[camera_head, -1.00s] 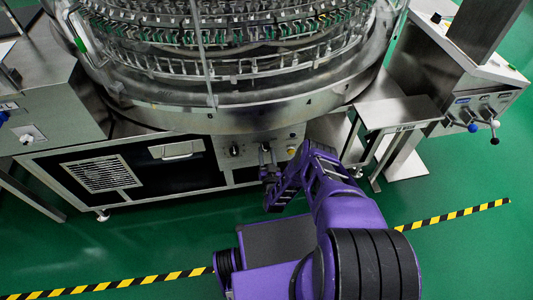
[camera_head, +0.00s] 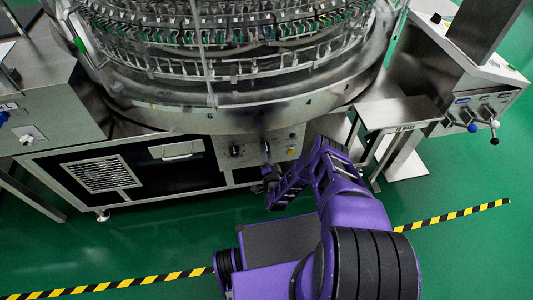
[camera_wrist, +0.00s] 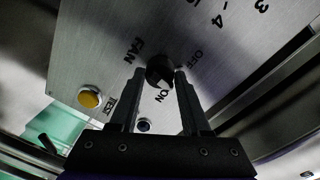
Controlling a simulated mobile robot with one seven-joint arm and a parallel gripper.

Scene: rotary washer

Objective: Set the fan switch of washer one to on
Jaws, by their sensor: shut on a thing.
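The fan switch (camera_wrist: 160,70) is a small black rotary knob on a brushed metal panel, with FAN, OFF and ON printed around it in the wrist view. My gripper (camera_wrist: 160,75) has one finger on each side of the knob and is shut on it. The fingers partly cover the knob, and I cannot tell for sure which mark its pointer faces. In the head view my gripper (camera_head: 267,166) is at the front panel of the round washer (camera_head: 180,120), below its metal rim.
A yellow button (camera_wrist: 90,97) marked TEST sits left of the fan switch. Another dark knob (camera_head: 235,150) is on the same panel. A metal side stand (camera_head: 398,112) is close to the right of my arm. Green floor in front is clear.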

